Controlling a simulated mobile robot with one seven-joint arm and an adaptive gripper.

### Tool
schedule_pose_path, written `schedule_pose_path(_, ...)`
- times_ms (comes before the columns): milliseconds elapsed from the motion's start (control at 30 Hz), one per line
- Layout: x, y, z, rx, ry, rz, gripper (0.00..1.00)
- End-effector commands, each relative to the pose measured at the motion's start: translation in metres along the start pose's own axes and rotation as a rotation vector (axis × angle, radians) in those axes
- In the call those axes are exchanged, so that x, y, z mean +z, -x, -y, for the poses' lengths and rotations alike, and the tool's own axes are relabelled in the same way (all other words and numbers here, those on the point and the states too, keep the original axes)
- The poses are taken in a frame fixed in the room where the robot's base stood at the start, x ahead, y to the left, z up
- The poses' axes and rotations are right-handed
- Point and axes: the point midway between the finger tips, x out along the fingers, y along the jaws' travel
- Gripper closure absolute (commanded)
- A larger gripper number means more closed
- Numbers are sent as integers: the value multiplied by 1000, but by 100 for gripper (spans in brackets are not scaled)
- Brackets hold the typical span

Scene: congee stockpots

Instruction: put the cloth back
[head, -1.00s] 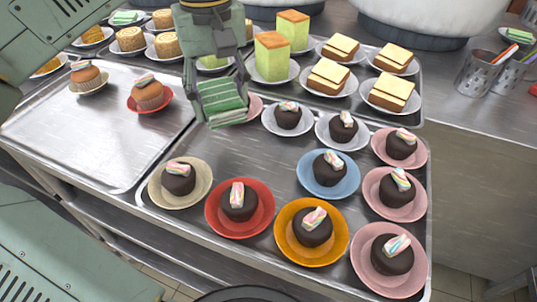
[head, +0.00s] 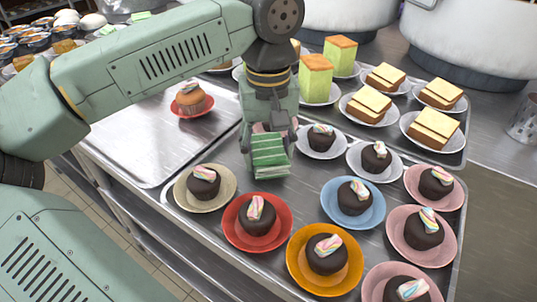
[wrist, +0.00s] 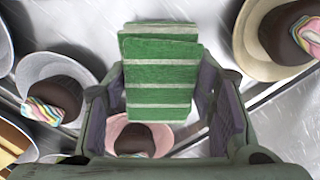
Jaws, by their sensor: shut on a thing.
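The cloth (head: 268,157) is a folded green pad with white stripes. My gripper (head: 267,143) is shut on it and holds it above the steel tray of chocolate cupcakes, near the tray's left side. In the wrist view the cloth (wrist: 160,85) sits between the two fingers, upright in the picture. A pink plate with a chocolate cupcake (wrist: 134,140) shows below it there, partly covered by my gripper. I cannot tell the exact height of the cloth over the tray.
Chocolate cupcakes on coloured plates crowd the near tray (head: 300,190), including a red plate (head: 277,235) and a cream plate (head: 190,203). The left tray (head: 135,150) is mostly bare, with one cupcake (head: 190,98). Cake slices and large pots (head: 465,40) stand behind.

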Motion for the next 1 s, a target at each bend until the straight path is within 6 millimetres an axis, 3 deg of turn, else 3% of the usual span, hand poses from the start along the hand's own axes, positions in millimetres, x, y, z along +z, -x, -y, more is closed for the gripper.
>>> schedule_pose_path(100,1,-16,0,0,0,2,79)
schedule_pose_path(467,0,-22,0,1,0,1,79)
schedule_pose_path(500,0,-21,0,1,0,0,48)
schedule_pose_path(800,0,-20,0,0,0,1,29)
schedule_pose_path(1000,0,-20,0,0,0,1,29)
